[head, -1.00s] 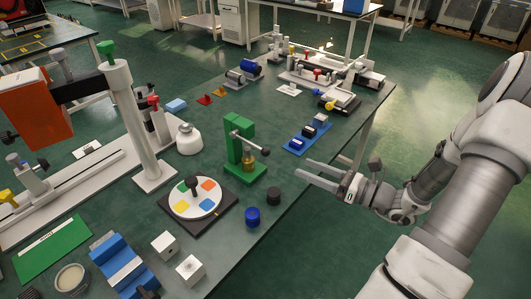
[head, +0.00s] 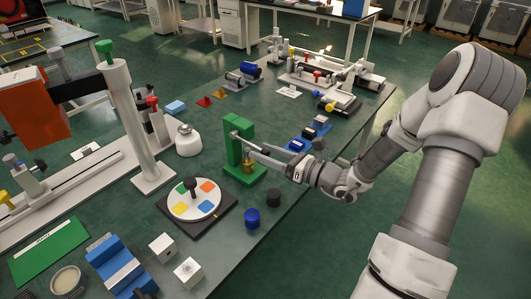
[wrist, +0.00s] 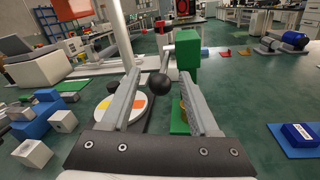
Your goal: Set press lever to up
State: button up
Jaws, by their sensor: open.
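The green press (head: 233,150) stands upright on the bench, with a brass-coloured plunger (head: 249,167) under its head. In the wrist view the green press head (wrist: 187,50) is just beyond the right fingertip. The press lever ends in a black ball knob (wrist: 160,84), seen between my two fingers, with clear gaps on both sides. My gripper (wrist: 159,73) is open and empty. In the head view my gripper (head: 249,150) is at the press's right side, and its fingers largely hide the lever and knob.
A round colour dial (head: 194,200) sits in front of the press. A blue cylinder (head: 252,218) and a black cylinder (head: 273,197) stand near the bench edge. A blue tray (head: 308,137) lies behind my gripper. A white post (head: 135,125) rises to the left.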

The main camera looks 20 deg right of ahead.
grip_shut()
dwell(1.3)
